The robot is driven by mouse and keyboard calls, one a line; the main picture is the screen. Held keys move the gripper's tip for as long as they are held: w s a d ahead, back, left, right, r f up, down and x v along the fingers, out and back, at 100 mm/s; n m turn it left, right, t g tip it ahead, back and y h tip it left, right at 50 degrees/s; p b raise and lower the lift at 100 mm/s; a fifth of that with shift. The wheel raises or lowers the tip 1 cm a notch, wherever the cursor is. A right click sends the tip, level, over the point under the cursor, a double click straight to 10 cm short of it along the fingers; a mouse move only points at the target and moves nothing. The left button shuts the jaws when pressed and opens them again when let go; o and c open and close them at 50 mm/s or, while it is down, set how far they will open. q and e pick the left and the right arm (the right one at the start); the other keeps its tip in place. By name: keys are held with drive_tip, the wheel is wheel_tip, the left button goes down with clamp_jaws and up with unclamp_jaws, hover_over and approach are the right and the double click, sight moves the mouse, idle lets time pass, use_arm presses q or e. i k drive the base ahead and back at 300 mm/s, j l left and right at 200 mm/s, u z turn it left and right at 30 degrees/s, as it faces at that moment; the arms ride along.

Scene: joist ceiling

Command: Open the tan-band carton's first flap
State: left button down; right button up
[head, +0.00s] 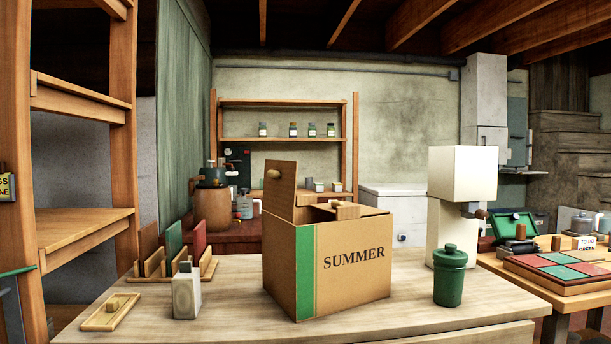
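A cardboard carton (340,262) marked SUMMER stands upright on the wooden table in the middle of the head view. Its vertical band (305,272) is green; I see no carton with a tan band. One flap (281,190) with a small wooden knob stands up at the carton's left side. Another wooden knob (345,209) shows on the top at the right, where a flap lies roughly level. The inside of the carton is hidden. Neither of my grippers is in view.
On the table (220,322) stand a small pale bottle-like block (186,292), a wooden tray (110,312), a rack of coloured panels (172,264), a green lidded jar (450,276) and a white machine (461,195). Bare tabletop lies in front of the carton.

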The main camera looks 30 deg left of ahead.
sight(280, 176)
drive_tip(key=i+l, duration=0.15)
drive_tip(key=l, duration=0.2)
drive_tip(key=i+l, duration=0.15)
drive_tip(key=l, duration=0.25)
drive_tip(key=i+l+u, duration=0.1)
drive_tip(key=l, duration=0.25)
